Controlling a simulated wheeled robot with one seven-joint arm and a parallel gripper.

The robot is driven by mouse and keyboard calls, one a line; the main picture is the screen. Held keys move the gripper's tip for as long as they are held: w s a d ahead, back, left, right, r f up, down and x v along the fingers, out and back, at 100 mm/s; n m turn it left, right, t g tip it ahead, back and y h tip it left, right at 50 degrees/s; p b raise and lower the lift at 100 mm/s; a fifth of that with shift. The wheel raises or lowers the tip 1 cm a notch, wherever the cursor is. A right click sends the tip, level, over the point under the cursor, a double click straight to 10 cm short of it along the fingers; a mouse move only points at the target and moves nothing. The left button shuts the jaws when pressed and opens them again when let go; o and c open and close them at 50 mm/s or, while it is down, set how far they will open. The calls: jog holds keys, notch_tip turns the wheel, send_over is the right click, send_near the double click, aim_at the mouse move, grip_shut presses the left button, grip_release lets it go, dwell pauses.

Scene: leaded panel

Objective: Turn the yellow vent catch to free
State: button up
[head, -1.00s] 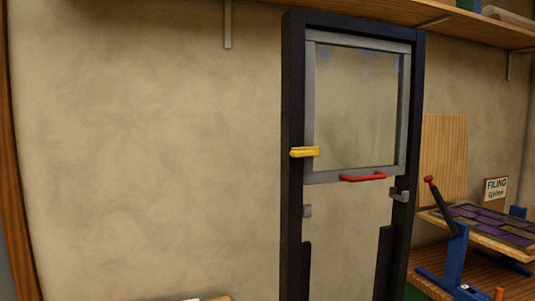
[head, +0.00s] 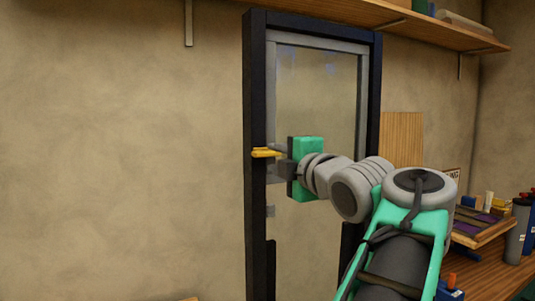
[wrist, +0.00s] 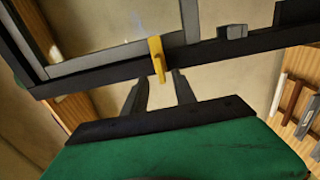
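The yellow vent catch (head: 265,153) lies roughly level on the left dark post of the panel. It also shows in the wrist view (wrist: 157,58), where it crosses the dark bar beside the grey sash frame. My gripper (head: 277,163) is at the catch, coming from the right. In the wrist view my gripper (wrist: 162,82) has its two fingers apart, with the end of the catch in the gap between the fingertips. I cannot tell whether either finger touches it. The red handle seen earlier is hidden behind my arm.
The glazed vent sash (head: 315,95) sits in the dark frame (head: 256,200). A shelf (head: 330,12) runs above. A workbench (head: 485,262) at the right holds a purple panel (head: 484,228) and a grey bottle (head: 517,232). The wall (head: 120,150) to the left is clear.

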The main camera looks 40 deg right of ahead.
aim_at(267, 155)
jog(key=p+x, duration=0.1)
jog(key=x, duration=0.4)
jog(key=shift+c, duration=0.2)
grip_shut()
jog(key=shift+f, duration=0.1)
